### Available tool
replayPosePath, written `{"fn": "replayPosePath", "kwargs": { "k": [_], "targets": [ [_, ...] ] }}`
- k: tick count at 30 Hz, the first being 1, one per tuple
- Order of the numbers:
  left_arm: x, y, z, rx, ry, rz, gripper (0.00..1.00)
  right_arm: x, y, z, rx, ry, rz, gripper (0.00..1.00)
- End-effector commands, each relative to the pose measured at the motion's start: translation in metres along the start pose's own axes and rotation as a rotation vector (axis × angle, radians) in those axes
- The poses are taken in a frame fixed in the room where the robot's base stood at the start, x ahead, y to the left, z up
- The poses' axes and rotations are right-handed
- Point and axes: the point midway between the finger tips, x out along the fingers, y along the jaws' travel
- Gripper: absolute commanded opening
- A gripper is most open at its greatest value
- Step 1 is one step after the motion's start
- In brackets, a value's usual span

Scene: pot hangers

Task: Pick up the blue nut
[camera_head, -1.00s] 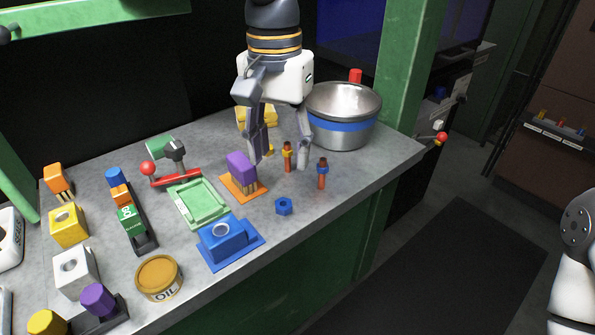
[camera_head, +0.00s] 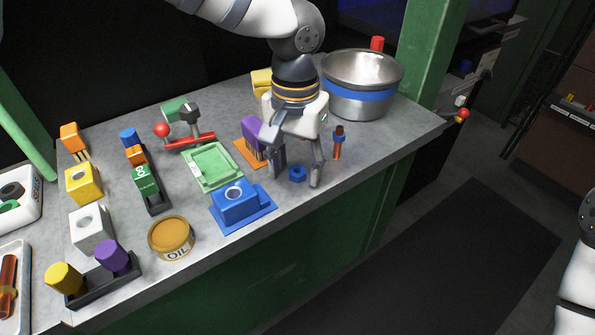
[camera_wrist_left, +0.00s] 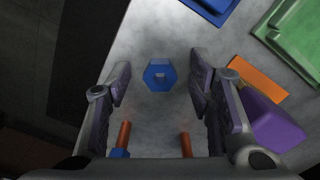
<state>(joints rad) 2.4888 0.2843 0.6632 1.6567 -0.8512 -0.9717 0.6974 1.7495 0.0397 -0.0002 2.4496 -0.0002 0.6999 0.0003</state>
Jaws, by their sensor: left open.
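The blue nut (camera_head: 297,174) is a small hexagonal piece with a hole, lying flat on the grey table near its front edge. In the left wrist view the blue nut (camera_wrist_left: 159,75) lies between and just beyond the two fingertips. My left gripper (camera_head: 298,178) is open and points down over the nut, with one finger on each side of it. In the wrist view my left gripper (camera_wrist_left: 160,82) holds nothing. I cannot tell whether the fingertips touch the table. My right gripper is not in view; only part of a white arm link shows at the right edge.
A blue block on a blue plate (camera_head: 262,212) stands left of the nut. A purple block (camera_head: 251,134) on an orange plate sits behind-left. A bolt with a blue nut (camera_head: 338,143) stands upright at right. A metal pot (camera_head: 362,101) is behind. The table's front edge is close.

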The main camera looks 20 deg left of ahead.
Motion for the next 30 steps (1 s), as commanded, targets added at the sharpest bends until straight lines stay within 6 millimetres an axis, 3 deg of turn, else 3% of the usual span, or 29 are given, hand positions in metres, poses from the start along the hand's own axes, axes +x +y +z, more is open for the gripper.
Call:
{"fn": "replayPosePath", "kwargs": {
  "k": [1,6,7,17,22,26,30],
  "targets": [
    [0.000,0.000,0.000,0.000,0.000,0.000,0.41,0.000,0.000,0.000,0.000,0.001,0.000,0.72],
    [0.000,0.000,0.000,0.000,0.000,-0.001,0.03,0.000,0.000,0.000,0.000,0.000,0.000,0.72],
    [0.000,0.000,0.000,0.000,0.000,-0.001,0.01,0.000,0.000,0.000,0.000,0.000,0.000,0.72],
    [-0.004,0.000,0.000,0.001,0.001,-0.001,0.00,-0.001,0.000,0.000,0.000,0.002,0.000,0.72],
    [-0.032,0.000,-0.001,0.000,0.007,-0.001,0.00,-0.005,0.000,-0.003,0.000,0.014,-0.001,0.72],
    [-0.066,0.026,0.003,0.004,0.010,-0.004,0.00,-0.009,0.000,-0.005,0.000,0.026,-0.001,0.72],
    [-0.100,0.065,0.010,0.006,0.006,-0.005,0.00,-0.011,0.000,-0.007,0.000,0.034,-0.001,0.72]
  ]
}}
